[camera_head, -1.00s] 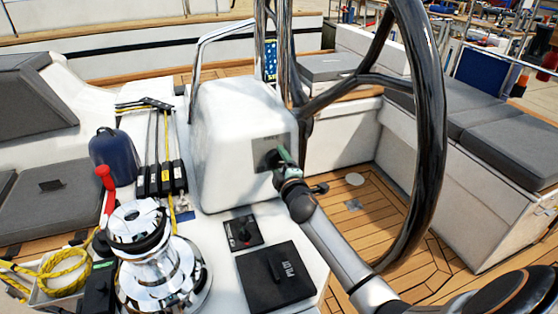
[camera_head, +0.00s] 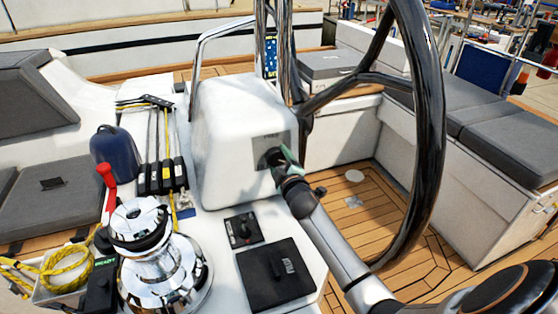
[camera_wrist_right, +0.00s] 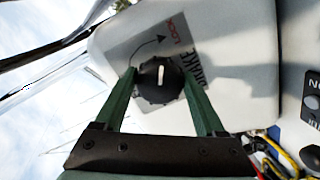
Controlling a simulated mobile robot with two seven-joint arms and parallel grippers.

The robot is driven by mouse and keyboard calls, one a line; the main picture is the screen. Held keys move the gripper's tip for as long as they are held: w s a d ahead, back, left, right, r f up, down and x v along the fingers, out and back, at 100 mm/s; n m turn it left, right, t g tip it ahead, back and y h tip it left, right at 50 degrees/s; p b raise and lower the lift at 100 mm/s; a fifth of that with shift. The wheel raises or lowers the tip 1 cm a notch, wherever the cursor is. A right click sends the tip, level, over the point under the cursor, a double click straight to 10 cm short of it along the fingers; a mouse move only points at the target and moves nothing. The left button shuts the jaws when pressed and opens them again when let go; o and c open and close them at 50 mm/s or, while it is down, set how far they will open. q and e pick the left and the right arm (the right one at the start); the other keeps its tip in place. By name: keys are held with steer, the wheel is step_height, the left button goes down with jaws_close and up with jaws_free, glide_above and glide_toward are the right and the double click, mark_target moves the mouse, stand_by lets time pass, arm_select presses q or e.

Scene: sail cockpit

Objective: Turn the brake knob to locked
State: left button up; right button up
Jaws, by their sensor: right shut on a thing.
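The brake knob (camera_head: 271,158) is a round black knob on a grey plate on the side of the white pedestal. In the right wrist view the knob (camera_wrist_right: 160,88) has a white pointer line, which points up in the picture. My right gripper (camera_head: 285,156) has green fingers and reaches the knob from the front right. In the wrist view its fingers lie on either side of the knob, shut on it. My left gripper is not in view.
A large black steering wheel (camera_head: 436,120) stands close to the right of my right arm. A chrome winch (camera_head: 150,260) with a red handle stands at the left. A small switch panel (camera_head: 243,229) and a black hatch (camera_head: 275,287) lie below the pedestal.

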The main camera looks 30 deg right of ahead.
steer(key=o, duration=1.3)
steer(key=shift+o, duration=0.2)
steer(key=shift+s, duration=0.1)
steer(key=v, duration=1.2)
steer(key=shift+s, duration=0.2)
